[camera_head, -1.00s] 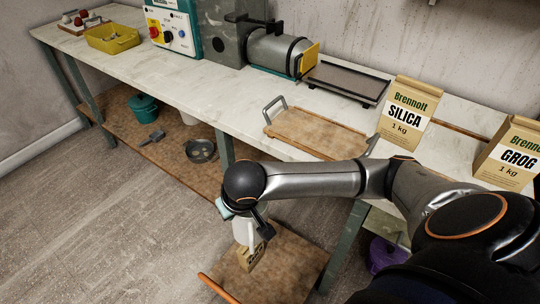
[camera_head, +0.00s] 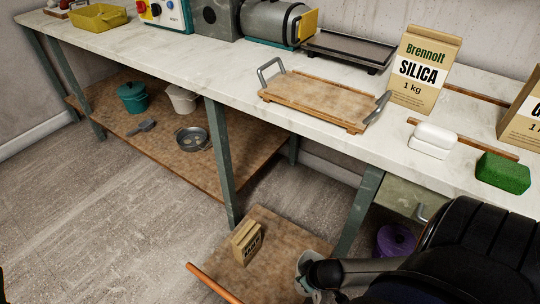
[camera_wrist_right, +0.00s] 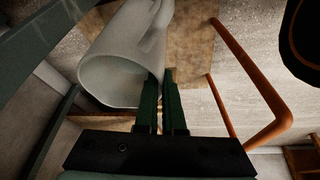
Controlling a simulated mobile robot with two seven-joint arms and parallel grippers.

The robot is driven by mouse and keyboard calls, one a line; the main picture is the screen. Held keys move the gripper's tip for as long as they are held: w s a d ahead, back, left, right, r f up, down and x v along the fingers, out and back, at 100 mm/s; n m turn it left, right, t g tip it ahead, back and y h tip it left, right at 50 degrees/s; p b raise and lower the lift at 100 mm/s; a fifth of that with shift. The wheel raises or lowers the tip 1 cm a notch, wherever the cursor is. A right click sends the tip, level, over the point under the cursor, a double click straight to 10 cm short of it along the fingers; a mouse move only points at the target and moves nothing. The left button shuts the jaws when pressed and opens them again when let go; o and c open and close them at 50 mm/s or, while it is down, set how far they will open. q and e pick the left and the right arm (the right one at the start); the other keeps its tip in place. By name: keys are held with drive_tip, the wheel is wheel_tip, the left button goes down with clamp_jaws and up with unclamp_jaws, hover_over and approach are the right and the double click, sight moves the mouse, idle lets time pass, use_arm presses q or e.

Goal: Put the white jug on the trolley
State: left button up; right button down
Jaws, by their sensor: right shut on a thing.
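The white jug (camera_wrist_right: 115,75) fills the upper left of the right wrist view, its open mouth facing the camera. My right gripper (camera_wrist_right: 161,85) is shut on its handle side. In the head view the hand is low at the right of the trolley, and I cannot make out the jug clearly there. The trolley has a brown top (camera_head: 285,228) and an orange handle (camera_head: 213,283); the top (camera_wrist_right: 192,45) also shows beyond the jug in the wrist view. I cannot tell whether the jug touches it. My left gripper is out of view.
A small tan box (camera_head: 246,243) stands on the trolley top. The workbench (camera_head: 225,72) behind holds a wooden tray (camera_head: 315,100), a silica bag (camera_head: 425,70), a white butter-dish-like block (camera_head: 432,140) and a green sponge (camera_head: 503,172). A purple pot (camera_head: 395,242) is under the bench.

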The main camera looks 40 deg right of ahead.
use_arm(q)
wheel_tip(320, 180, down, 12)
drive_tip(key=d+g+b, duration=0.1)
drive_tip(key=b, duration=1.1)
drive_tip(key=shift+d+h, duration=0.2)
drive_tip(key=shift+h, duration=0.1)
use_arm(e)
drive_tip(key=w+a+f, duration=0.1)
drive_tip(key=w+f, duration=1.1)
drive_tip(key=f, duration=0.2)
drive_tip(key=shift+w, duration=0.4)
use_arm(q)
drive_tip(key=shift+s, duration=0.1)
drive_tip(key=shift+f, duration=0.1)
use_arm(e)
drive_tip(key=shift+f, duration=0.15)
